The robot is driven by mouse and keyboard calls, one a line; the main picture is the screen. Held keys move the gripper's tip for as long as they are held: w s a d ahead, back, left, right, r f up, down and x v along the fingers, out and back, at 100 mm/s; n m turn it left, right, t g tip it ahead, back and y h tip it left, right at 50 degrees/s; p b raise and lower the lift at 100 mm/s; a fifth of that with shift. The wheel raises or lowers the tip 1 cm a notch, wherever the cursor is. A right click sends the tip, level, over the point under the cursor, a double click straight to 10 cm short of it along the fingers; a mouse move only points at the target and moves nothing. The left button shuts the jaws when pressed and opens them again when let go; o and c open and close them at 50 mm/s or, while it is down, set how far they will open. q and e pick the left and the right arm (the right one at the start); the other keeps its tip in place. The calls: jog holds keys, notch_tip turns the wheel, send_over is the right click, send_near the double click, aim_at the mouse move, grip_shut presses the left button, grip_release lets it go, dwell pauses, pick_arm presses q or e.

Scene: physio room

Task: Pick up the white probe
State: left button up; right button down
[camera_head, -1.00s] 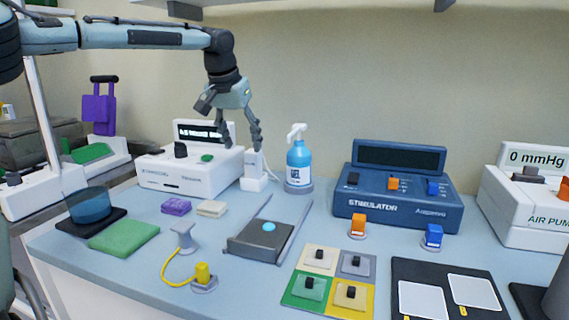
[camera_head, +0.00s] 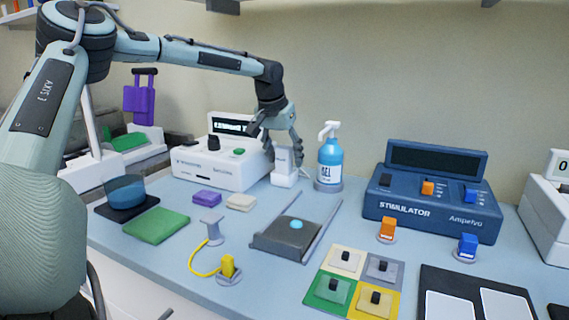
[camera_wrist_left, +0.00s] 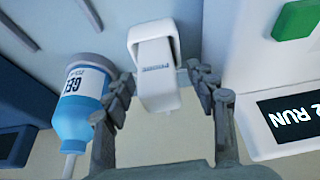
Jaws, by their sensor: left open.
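The white probe (camera_head: 284,161) stands upright in a small white holder (camera_head: 284,180) on the counter, between the white machine and the gel bottle. In the wrist view the probe (camera_wrist_left: 158,88) lies between the fingertips of my left gripper (camera_wrist_left: 163,84). In the head view my left gripper (camera_head: 284,155) hangs down from above, with a finger on either side of the probe. It is open, and I cannot tell whether a finger touches the probe. My right gripper is not in view.
The white machine (camera_head: 215,170) is close on the left. The blue stimulator (camera_head: 430,195) stands farther right. Small pads and a yellow-corded connector (camera_head: 228,266) lie in front.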

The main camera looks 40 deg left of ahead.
pick_arm(q)
jog(key=c, duration=1.2)
jog(key=shift+c, duration=0.3)
jog(key=shift+r, duration=0.1)
